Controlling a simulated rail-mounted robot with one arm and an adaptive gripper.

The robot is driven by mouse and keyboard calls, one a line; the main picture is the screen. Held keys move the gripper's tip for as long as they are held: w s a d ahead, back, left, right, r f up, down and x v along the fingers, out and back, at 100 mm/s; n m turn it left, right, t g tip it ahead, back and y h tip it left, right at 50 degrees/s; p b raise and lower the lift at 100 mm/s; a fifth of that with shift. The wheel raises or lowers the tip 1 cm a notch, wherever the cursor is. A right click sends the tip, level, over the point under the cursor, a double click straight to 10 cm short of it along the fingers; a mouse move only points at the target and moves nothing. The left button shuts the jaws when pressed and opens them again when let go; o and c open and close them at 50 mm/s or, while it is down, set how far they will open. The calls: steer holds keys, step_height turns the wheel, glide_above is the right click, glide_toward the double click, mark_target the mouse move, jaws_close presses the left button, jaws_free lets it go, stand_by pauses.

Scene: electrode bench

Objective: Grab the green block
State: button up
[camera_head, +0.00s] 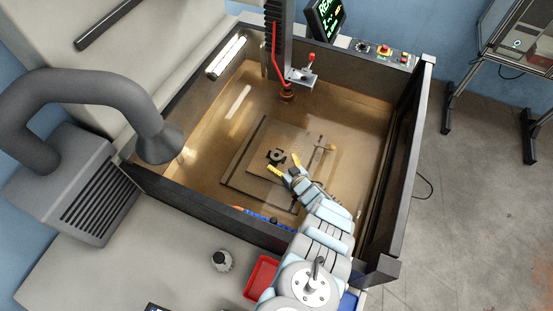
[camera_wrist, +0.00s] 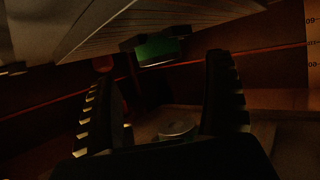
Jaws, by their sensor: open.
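The green block (camera_wrist: 157,49) shows in the dim wrist view, in the upper middle, with dark parts around it. It lies beyond the fingertips, roughly in line with the gap between them. My gripper (camera_wrist: 160,70) is open, with its two ridged fingers apart and nothing between their tips. In the head view my gripper (camera_head: 283,171) has yellow fingertips and reaches into the tank over the plate, close to a small dark round part (camera_head: 276,156). I cannot make out the green block in the head view.
The brown-floored tank has dark walls (camera_head: 398,150) around my arm. A flat plate (camera_head: 240,172) lies on its floor. A vertical tool head (camera_head: 287,90) hangs behind my gripper. A red tray (camera_head: 262,275) and a dark-topped knob-like item (camera_head: 221,260) are outside the front wall.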

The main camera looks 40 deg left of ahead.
mark_target(277, 158)
steer(key=shift+b+x, duration=0.85)
steer(key=shift+x, duration=1.05)
steer(key=c, duration=1.4)
